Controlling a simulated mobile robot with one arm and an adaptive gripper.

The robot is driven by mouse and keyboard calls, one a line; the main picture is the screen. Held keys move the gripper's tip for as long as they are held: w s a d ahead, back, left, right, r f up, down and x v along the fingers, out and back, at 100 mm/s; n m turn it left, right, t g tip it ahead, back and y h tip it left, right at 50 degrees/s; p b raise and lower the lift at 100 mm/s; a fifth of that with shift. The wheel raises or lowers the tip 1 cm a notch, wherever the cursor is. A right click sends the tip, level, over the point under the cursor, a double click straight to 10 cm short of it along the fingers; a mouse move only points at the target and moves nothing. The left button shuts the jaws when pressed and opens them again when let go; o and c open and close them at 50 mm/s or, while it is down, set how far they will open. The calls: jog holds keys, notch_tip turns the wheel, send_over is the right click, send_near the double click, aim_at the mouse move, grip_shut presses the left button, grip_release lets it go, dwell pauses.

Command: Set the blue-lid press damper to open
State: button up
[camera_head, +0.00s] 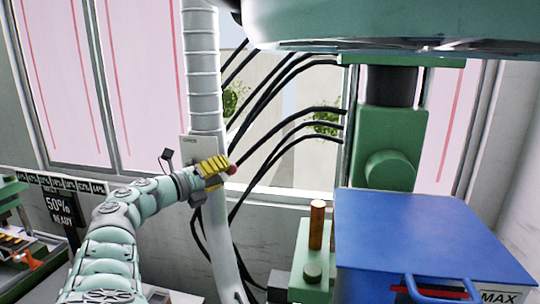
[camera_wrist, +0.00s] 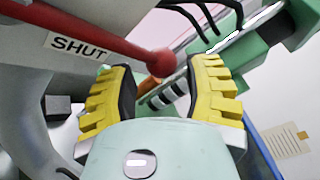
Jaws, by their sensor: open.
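The damper's red lever (camera_wrist: 90,38) runs in from the upper left of the wrist view and ends in a round red knob (camera_wrist: 160,63). A white label reading SHUT (camera_wrist: 79,46) is beside the lever. The head view shows my gripper (camera_head: 214,170) from the side, hiding most of the lever.
The blue-lid press (camera_head: 425,235) stands at the lower right, with a green column (camera_head: 388,135) behind it. Black cables (camera_head: 270,95) hang close to the right of my gripper. A dark panel reading 50% (camera_head: 62,215) is at the left.

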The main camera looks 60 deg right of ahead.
aim_at(231, 169)
jog(key=shift+s+d+p, duration=0.2)
jog(key=shift+d+p, duration=0.05)
jog(key=shift+d, duration=0.6)
jog(key=shift+s+d+p, duration=0.2)
jog(key=shift+d+p, duration=0.05)
jog(key=shift+d, duration=0.55)
grip_shut()
